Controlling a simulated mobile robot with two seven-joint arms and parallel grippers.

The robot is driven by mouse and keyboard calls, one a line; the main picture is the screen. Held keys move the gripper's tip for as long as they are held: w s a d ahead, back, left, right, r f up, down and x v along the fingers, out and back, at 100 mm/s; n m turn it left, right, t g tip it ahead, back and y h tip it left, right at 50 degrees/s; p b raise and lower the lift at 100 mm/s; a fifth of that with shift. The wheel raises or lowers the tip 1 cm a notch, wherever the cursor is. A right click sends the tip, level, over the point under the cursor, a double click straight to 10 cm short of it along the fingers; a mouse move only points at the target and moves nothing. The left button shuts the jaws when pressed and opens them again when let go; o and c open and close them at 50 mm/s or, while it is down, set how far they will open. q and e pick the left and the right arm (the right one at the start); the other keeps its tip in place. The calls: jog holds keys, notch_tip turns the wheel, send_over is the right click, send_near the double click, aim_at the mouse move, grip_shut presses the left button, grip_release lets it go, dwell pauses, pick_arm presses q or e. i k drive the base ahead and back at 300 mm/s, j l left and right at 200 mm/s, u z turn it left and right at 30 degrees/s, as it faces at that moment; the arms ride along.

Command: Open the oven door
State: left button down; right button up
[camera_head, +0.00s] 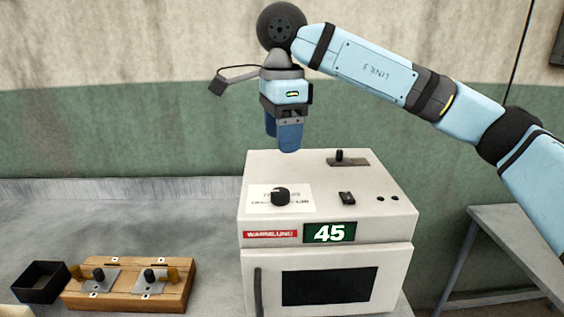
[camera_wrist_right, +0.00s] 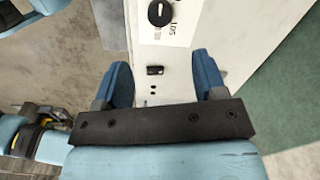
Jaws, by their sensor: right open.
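The white oven (camera_head: 330,262) stands on the grey counter in the head view, its front door shut. The door has a dark window (camera_head: 328,286) and a dark vertical handle (camera_head: 258,292) on its left side. My right gripper (camera_head: 289,148) hangs pointing down above the back of the oven's top, apart from the door handle. In the right wrist view, its two blue fingers (camera_wrist_right: 163,72) are spread with nothing between them, over the oven's top (camera_wrist_right: 180,85).
The oven's top carries a black knob (camera_head: 281,196), a small switch (camera_head: 347,198) and a slider (camera_head: 340,156). A display (camera_head: 329,233) reads 45. Left stand a wooden block (camera_head: 130,296) with metal fittings and a black box (camera_head: 40,281). A grey table (camera_head: 520,235) is at the right.

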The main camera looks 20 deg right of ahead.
aim_at(322, 281)
jog(key=k, duration=1)
